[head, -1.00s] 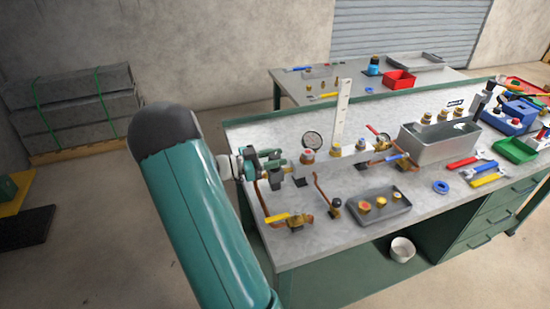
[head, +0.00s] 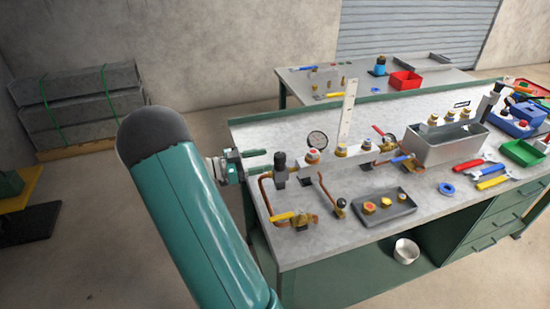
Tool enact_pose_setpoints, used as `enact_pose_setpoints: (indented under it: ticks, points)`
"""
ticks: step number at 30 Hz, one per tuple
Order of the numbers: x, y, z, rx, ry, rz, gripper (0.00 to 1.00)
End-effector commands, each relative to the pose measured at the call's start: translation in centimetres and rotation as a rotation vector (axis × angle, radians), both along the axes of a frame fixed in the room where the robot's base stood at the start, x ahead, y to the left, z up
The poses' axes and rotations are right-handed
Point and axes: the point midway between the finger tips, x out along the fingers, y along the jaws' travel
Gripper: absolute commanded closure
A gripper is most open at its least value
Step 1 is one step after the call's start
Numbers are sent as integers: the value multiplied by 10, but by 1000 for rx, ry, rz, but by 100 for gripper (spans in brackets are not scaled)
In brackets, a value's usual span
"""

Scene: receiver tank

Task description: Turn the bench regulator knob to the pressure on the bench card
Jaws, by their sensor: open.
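A black knob (head: 280,160), which looks like the regulator knob, stands at the left end of the pale manifold on the bench. A round white-faced gauge (head: 317,140) stands behind the manifold; its reading is too small to make out. My gripper (head: 262,161) is open and empty, with its green fingers pointing right, just left of the knob. A tall white strip with marks (head: 347,112) stands upright behind the manifold. I cannot make out which item is the bench card.
Copper pipes and a yellow-handled valve (head: 293,217) lie at the bench's front left. A grey tray (head: 387,208) holds brass fittings. A metal bin (head: 450,146) and wrenches (head: 480,173) are farther right. A second table (head: 385,85) stands behind.

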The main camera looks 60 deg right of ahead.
Motion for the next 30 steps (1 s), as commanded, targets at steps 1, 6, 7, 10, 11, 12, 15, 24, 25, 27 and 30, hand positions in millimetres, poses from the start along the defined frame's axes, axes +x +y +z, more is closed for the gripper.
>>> enact_pose_setpoints:
  ticks: [1, 6, 7, 10, 11, 12, 15, 24, 25, 27, 30]
  points:
    - [10, 8, 0, -1, -1, 4, 44]
    - [36, 32, 0, 0, 0, 3, 44]
    - [39, 35, 0, 0, 0, 3, 44]
    - [48, 44, 0, 0, 1, 1, 44]
    - [50, 46, 0, -1, 1, 0, 44]
    - [52, 48, 0, -1, 1, 0, 44]
    - [55, 50, 0, -1, 1, 0, 44]
    - [55, 50, 0, -1, 1, 0, 44]
    - [55, 50, 0, -1, 1, 0, 44]
    - [55, 50, 0, -1, 1, 0, 44]
    - [54, 50, 0, -1, 1, 0, 44]
